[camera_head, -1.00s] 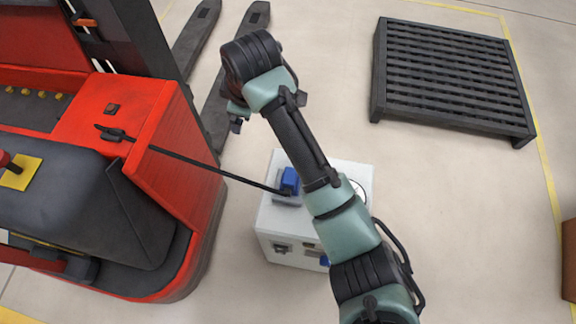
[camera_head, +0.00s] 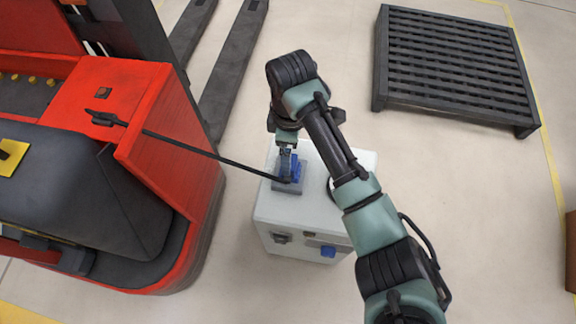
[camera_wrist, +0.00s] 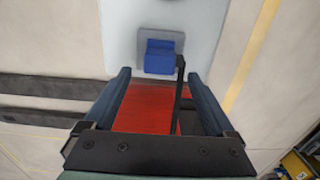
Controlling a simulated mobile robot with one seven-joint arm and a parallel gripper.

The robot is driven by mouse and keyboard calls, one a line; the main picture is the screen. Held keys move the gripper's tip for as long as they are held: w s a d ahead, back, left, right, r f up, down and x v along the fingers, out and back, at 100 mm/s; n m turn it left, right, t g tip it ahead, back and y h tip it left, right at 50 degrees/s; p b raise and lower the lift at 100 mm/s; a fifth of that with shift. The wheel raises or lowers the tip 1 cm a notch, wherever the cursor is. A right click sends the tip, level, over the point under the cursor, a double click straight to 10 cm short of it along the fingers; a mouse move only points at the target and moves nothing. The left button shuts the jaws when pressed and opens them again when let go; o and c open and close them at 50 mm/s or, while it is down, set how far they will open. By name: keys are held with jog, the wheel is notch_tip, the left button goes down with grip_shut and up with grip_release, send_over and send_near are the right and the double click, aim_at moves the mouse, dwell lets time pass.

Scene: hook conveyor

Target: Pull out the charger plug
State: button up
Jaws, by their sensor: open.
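The blue charger plug (camera_head: 296,170) sits on a grey plate on top of a white charger box (camera_head: 345,215). A black cable (camera_head: 205,153) runs from the plug area to a red forklift. My gripper (camera_head: 286,172) is over the box, pointing down at the plug, and partly hides it. In the wrist view, my gripper's two fingers (camera_wrist: 157,76) are apart, with nothing held between them. The blue plug (camera_wrist: 160,57) shows just beyond the fingertips, between their lines. The cable (camera_wrist: 179,92) passes between the fingers, nearer the right one. Contact cannot be told.
The red forklift (camera_head: 165,135) stands close at the left of the box, with its dark forks (camera_head: 232,70) behind. A dark slatted pallet (camera_head: 450,65) lies at the back right.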

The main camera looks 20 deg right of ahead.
aim_at(295, 165)
notch_tip(295, 165, down, 8)
jog(key=b, duration=0.6)
jog(key=shift+f, duration=0.25)
jog(key=shift+p, duration=0.8)
dwell(0.6)
jog(key=shift+c, duration=0.3)
grip_shut()
jog(key=shift+r, duration=0.15)
jog(key=shift+r+p, duration=2.9)
jog(key=shift+p, duration=0.25)
